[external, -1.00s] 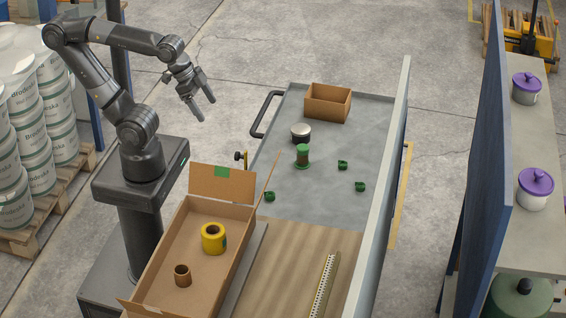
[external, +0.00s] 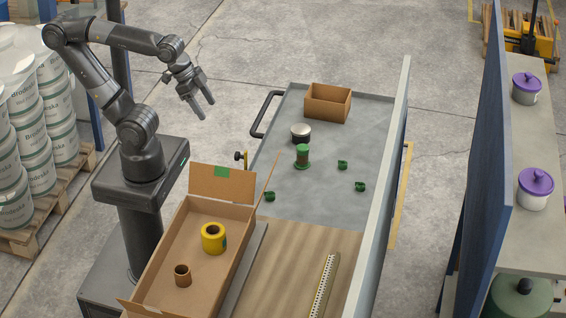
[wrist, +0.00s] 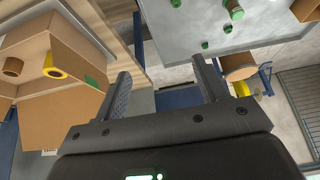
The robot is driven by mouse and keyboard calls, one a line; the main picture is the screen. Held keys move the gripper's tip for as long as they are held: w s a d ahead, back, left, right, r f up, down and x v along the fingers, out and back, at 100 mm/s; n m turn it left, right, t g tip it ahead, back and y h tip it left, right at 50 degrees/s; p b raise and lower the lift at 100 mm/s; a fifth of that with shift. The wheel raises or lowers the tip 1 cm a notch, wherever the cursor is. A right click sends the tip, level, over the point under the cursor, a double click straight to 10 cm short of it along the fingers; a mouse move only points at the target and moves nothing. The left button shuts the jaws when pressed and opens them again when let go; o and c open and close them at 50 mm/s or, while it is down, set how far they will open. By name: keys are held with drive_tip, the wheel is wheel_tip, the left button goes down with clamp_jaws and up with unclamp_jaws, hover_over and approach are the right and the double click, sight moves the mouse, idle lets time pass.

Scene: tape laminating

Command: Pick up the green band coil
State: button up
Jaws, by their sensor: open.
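A green spool-like coil with a brownish middle (external: 302,156) stands upright on the grey part of the table; it also shows at the top of the wrist view (wrist: 234,9). Small green pieces lie around it: one to its right (external: 342,165), one further right (external: 360,186) and one at the left edge (external: 269,196). My gripper (external: 206,110) is open and empty, raised well to the left of the table and away from every green piece. In the wrist view my gripper's two fingers (wrist: 163,82) are spread with nothing between them.
An open cardboard box (external: 221,265) holds a yellow tape roll (external: 213,238) and a brown roll (external: 182,275). A dark jar with a pale top (external: 300,133) and a small carton (external: 328,103) stand behind the coil. A tall panel (external: 384,200) edges the table's right side.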

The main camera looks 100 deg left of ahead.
drive_tip(key=shift+c, duration=0.8)
drive_tip(key=m+g, duration=0.4)
drive_tip(key=g, duration=0.2)
hover_over(271, 195)
drive_tip(key=f, duration=2.9)
drive_tip(key=shift+w+f, duration=0.25)
drive_tip(key=shift+w, duration=0.1)
drive_tip(key=f, duration=0.2)
drive_tip(key=s+f, duration=0.1)
drive_tip(key=shift+a+f, duration=0.1)
drive_tip(key=shift+f, duration=1.05)
